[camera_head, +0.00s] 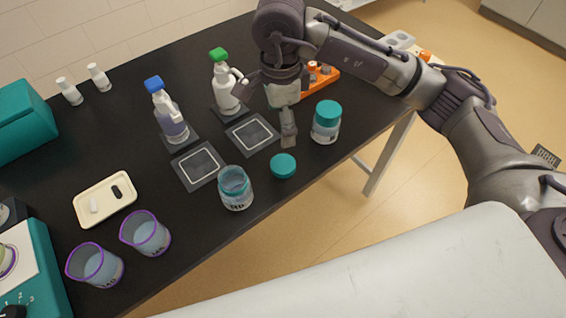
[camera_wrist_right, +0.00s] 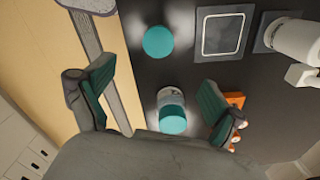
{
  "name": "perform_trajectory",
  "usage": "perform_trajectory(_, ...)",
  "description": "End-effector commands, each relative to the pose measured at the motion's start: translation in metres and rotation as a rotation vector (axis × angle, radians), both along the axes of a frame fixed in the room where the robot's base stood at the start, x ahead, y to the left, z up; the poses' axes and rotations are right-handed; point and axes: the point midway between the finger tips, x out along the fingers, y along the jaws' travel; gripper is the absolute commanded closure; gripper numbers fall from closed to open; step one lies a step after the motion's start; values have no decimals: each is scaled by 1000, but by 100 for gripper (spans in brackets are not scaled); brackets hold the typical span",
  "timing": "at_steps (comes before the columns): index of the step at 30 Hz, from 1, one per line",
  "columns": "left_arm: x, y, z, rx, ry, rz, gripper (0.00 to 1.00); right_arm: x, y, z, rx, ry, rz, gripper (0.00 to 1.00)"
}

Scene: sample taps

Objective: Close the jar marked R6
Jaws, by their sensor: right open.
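An open clear jar (camera_head: 235,190) with a teal-tinted rim stands near the table's front edge; its label is too small to read. A loose teal lid (camera_head: 283,166) lies flat on the table to its right and also shows in the right wrist view (camera_wrist_right: 158,41). A second jar (camera_head: 326,124) with a teal lid on it stands farther right; it shows in the wrist view (camera_wrist_right: 172,113) between my fingers, lower down. My right gripper (camera_head: 266,113) is open and empty above the table, behind the loose lid. It also shows in the wrist view (camera_wrist_right: 150,92). My left gripper is out of view.
Two spray bottles, blue-topped (camera_head: 169,115) and green-topped (camera_head: 225,85), stand behind two square pads (camera_head: 181,163) (camera_head: 268,150). An orange rack (camera_head: 322,82) is behind the lidded jar. Two purple-rimmed beakers (camera_head: 95,266) (camera_head: 147,235) and a cream tray (camera_head: 82,217) are at left.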

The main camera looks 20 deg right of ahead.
Motion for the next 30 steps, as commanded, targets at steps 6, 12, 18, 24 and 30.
perform_trajectory(6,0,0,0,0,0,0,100,-1,1,-1,3,2,0,7)
perform_trajectory(12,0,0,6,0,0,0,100,-2,1,-24,4,9,-1,7)
perform_trajectory(18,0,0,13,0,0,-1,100,-2,1,-63,5,8,0,7)
perform_trajectory(24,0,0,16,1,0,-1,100,-1,1,-85,6,3,0,7)
perform_trajectory(30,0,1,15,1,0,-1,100,-1,1,-87,7,2,2,7)
